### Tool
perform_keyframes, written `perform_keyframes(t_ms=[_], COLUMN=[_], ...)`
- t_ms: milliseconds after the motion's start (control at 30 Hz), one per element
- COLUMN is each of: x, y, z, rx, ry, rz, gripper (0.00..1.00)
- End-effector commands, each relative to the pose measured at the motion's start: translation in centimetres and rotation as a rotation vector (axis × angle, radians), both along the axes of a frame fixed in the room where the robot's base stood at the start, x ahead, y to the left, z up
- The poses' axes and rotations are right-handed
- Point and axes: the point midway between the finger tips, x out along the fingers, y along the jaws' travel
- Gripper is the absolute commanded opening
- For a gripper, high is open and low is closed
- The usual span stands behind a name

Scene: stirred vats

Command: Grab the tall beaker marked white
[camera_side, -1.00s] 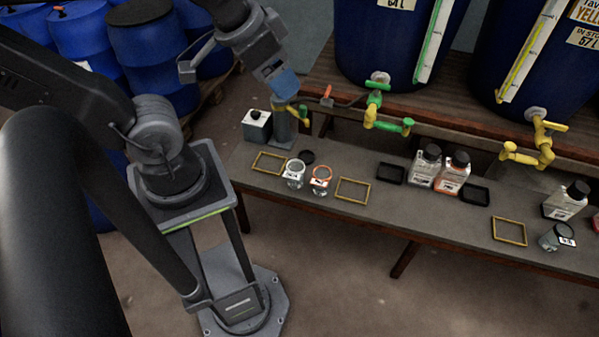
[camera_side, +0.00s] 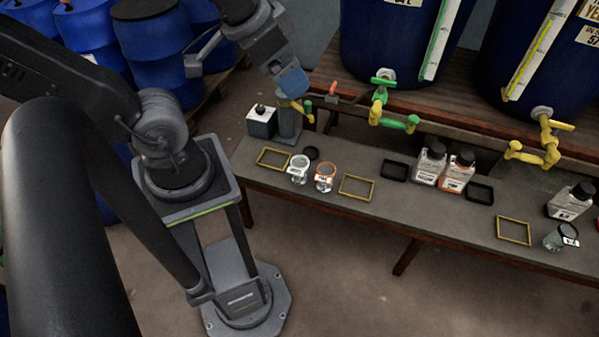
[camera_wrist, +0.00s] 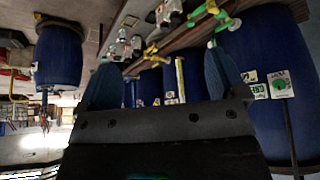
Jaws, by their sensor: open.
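A clear glass beaker with a white band (camera_side: 299,170) stands upright on the bench's left part in the side view. A similar beaker with an orange band (camera_side: 325,178) stands just to its right. Another glass vessel with a black-and-white label (camera_side: 562,238) is at the bench's far right. I cannot read the markings or tell which is tallest. My gripper (camera_side: 291,82) is above the back left of the bench, up and away from the beakers. In the wrist view my gripper (camera_wrist: 165,80) shows two blue fingers spread apart with nothing between them.
Green (camera_side: 392,115) and yellow (camera_side: 535,150) taps jut over the bench. Capped bottles (camera_side: 430,163) stand mid-bench. Yellow frames (camera_side: 357,188) lie flat. Blue barrels (camera_side: 155,55) stand behind the arm.

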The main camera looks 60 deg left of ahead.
Motion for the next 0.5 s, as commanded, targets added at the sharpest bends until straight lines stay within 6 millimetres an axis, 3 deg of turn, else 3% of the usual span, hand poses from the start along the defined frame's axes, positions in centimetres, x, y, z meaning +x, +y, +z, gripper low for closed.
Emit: perform_keyframes(t_ms=[167,267,500], x=[0.3,1.7,8.5], y=[0.1,0.6,3.9], z=[-0.1,-0.4,-3.5], rx=[-0.002,-0.011,-0.060], ry=[0.005,0.026,0.115], rz=[0.010,0.048,0.247], gripper=[0.90,0.90,0.90])
